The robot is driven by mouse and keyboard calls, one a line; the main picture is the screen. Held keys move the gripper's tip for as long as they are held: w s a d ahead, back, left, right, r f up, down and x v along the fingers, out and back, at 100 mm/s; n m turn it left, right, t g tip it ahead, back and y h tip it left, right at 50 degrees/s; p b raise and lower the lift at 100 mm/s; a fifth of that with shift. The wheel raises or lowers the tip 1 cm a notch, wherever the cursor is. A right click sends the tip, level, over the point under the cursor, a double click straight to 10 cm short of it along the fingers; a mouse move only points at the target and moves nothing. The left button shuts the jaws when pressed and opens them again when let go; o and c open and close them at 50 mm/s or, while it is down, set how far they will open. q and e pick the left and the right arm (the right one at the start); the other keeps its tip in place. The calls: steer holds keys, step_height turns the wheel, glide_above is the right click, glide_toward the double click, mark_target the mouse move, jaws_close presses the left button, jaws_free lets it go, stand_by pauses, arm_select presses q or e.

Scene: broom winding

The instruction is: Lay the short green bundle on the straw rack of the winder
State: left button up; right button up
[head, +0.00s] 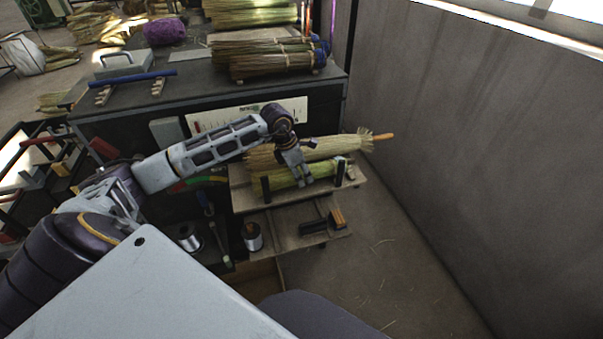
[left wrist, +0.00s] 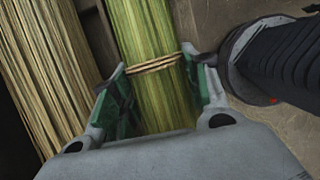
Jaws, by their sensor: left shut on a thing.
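The short green bundle (head: 324,169) lies across the straw rack (head: 240,190) in the head view, along its front side by the dark upright posts. Whether it rests fully on the wood cannot be told. My left gripper (head: 302,182) reaches down over the bundle's middle and is shut on it. In the left wrist view the green bundle (left wrist: 150,60) sits between the green finger pads of my left gripper (left wrist: 158,103), with a twine band just ahead of them. My right gripper is not in view.
A pale straw bundle with an orange handle (head: 383,137) lies right behind the green one. A lower shelf (head: 285,240) holds a wire spool (head: 252,236) and a dark brush-like tool (head: 322,225). A bench (head: 210,88) with straw bundles stands behind; a grey wall (head: 470,130) is at right.

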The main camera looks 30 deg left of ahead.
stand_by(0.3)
arm_select(q)
steer(key=o, duration=0.7)
steer(key=shift+c, duration=0.2)
steer(key=o, duration=0.4)
steer(key=shift+o, duration=0.2)
steer(key=shift+v, duration=6.05)
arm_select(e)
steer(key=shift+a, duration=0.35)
